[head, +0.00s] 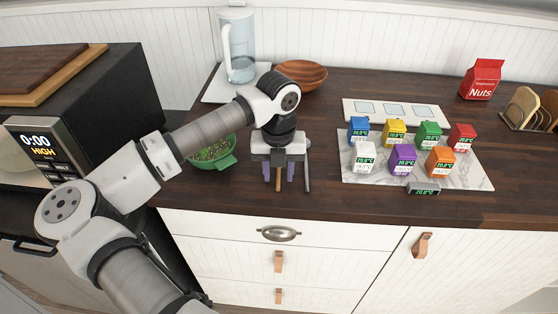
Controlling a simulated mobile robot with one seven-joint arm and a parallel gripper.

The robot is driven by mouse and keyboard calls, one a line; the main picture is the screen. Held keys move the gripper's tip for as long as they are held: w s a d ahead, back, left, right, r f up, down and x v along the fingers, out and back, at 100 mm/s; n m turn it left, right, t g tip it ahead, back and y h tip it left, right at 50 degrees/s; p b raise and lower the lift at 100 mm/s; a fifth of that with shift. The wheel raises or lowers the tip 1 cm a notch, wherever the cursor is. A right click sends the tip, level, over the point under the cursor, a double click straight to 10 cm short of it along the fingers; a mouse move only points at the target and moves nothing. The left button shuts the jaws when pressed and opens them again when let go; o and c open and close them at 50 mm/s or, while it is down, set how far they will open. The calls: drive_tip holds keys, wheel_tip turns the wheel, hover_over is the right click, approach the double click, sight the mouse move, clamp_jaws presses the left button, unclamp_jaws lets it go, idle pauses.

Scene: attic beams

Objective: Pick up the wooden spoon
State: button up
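A thin wooden handle, which looks like the wooden spoon's (278,184), shows on the dark counter near its front edge. The rest of it is hidden under my gripper. My gripper (278,176) points down over it. Its two purple-grey fingers are apart, one on each side of the handle, with a gap on both sides. I cannot tell how far the fingertips are above the counter.
A marble board (364,176) holds several coloured timers further right.

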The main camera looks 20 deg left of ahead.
drive_tip(key=shift+c, duration=0.5)
clamp_jaws()
drive_tip(key=shift+r, duration=0.15)
wheel_tip(320, 180, up, 20)
drive_tip(key=b, duration=0.3)
drive_tip(key=shift+b, duration=0.4)
